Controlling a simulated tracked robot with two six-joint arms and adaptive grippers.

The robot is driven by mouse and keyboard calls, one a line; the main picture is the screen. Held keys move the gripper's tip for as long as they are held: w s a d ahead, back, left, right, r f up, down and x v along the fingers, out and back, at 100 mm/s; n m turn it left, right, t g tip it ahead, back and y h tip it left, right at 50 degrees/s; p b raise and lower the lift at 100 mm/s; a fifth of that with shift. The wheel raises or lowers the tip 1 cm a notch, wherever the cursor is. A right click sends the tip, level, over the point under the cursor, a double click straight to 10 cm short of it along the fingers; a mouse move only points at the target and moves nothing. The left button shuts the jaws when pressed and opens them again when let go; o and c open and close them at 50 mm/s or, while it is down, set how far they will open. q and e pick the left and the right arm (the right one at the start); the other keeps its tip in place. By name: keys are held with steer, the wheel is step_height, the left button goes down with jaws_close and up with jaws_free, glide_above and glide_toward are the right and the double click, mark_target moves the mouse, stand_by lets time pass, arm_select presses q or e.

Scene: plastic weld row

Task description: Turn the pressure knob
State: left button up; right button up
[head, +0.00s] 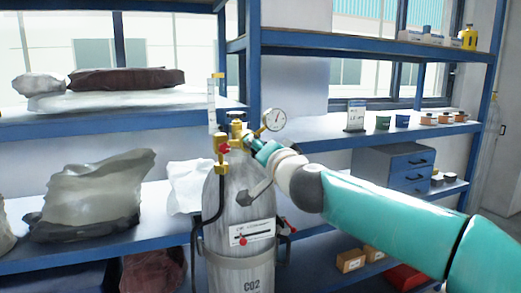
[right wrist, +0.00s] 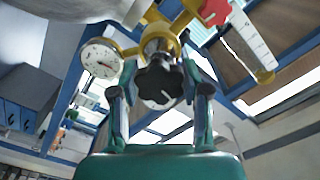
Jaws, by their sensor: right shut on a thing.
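The pressure knob (right wrist: 160,84) is black and lobed, with a white line on its face, and sits on the brass regulator (head: 237,130) on top of the grey CO2 cylinder (head: 238,205). My right gripper (right wrist: 160,75) has a finger on each side of the knob and is shut on it. In the head view my right gripper (head: 252,144) reaches the regulator from the right and hides most of the knob. A round white gauge (head: 274,119) stands just above the gripper; it also shows in the right wrist view (right wrist: 101,60). My left gripper is not in view.
A clear flow tube (head: 213,105) and a red knob (head: 224,149) are on the regulator's left. A black hose (head: 212,212) hangs down the cylinder's left side. Blue shelves with bags (head: 95,195), small pots and a drawer box (head: 395,167) stand behind.

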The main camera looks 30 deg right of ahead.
steer(key=shift+f+m, duration=0.15)
steer(key=shift+m, duration=1.15)
steer(key=o, duration=1.2)
steer(key=shift+c, duration=0.2)
steer(key=v, duration=1.2)
